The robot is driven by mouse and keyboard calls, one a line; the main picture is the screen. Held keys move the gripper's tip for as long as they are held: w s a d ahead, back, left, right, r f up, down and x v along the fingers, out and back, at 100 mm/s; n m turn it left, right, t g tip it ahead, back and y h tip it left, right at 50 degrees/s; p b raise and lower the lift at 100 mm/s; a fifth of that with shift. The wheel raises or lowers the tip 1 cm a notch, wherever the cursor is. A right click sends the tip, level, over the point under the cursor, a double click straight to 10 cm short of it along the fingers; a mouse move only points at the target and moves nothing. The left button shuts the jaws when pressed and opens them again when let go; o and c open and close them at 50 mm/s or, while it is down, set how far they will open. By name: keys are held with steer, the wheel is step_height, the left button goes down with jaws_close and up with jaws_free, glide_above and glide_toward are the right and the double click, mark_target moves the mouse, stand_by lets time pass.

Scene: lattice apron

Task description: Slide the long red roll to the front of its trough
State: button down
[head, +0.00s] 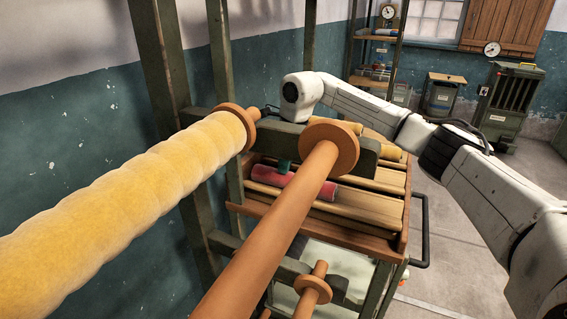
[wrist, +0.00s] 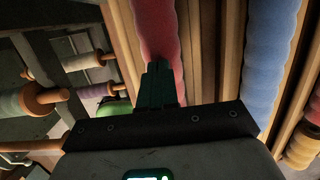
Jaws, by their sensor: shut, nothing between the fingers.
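The long red roll (head: 268,176) lies in a trough of the wooden rack (head: 368,207). In the wrist view the red roll (wrist: 158,30) runs from the top edge down behind the fingers. My gripper (head: 285,166) is shut and empty, with its dark green fingertips at the roll. Wooden slats border the roll's trough.
A blue roll (wrist: 270,50) lies in a trough to the right in the wrist view. A large yellow roll (head: 130,190) and a bare brown rod (head: 265,235) with an end disc cross the head view's foreground. Green posts stand left of the rack. Floor is open at right.

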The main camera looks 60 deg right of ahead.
steer(key=s+b, duration=0.1)
steer(key=s, duration=0.4)
steer(key=s+d+f+b, duration=0.1)
steer(key=s, duration=0.5)
steer(key=s+d+b, duration=0.1)
steer(key=s, duration=0.4)
steer(key=shift+s+d+f, duration=0.2)
steer(key=shift+s+r, duration=0.1)
steer(key=shift+s, duration=0.15)
steer(key=shift+d+r, duration=0.15)
steer(key=shift+r, duration=0.6)
steer(key=shift+w, duration=0.1)
